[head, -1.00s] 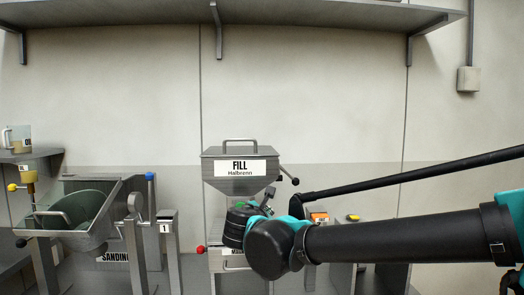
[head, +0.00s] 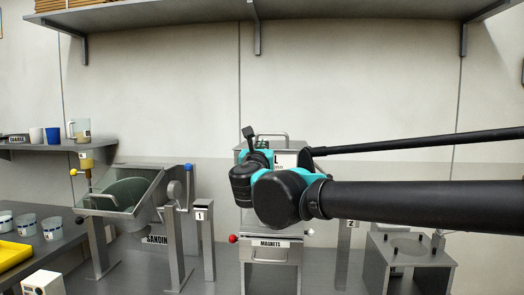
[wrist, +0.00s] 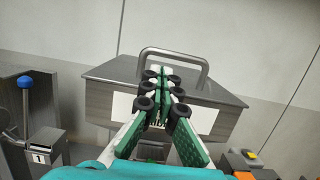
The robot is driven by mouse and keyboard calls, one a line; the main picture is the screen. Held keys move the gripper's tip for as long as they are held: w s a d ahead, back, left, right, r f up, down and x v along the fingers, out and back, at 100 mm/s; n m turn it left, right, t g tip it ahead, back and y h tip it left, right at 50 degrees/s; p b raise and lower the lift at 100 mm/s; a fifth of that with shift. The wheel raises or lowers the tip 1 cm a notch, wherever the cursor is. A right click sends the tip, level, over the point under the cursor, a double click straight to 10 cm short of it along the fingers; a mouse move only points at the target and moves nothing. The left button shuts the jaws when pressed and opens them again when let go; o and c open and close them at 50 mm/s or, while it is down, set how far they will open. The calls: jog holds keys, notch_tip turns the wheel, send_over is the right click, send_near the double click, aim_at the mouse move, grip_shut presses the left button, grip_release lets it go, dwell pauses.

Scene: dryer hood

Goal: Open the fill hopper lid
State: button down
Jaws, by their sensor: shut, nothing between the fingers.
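The fill hopper is a grey metal box with a white label (head: 286,160), partly hidden behind my arm in the head view. In the wrist view its flat lid (wrist: 108,71) is closed, with an arched metal handle (wrist: 181,51) on top. My gripper (wrist: 161,73) has green fingers with black pads, pressed together and empty. The fingers point at the hopper and cover the middle of its label and part of the handle opening. I cannot tell whether the tips touch the lid.
A magnets drawer unit (head: 270,250) stands below the hopper. A sanding drum (head: 125,190) and a blue-knobbed lever (head: 188,168) stand left, a stand with black pegs (head: 410,248) right. A shelf (head: 280,12) runs overhead. Wall space above the hopper is free.

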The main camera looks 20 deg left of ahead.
jog(key=shift+x, duration=1.85)
jog(key=shift+r, duration=0.15)
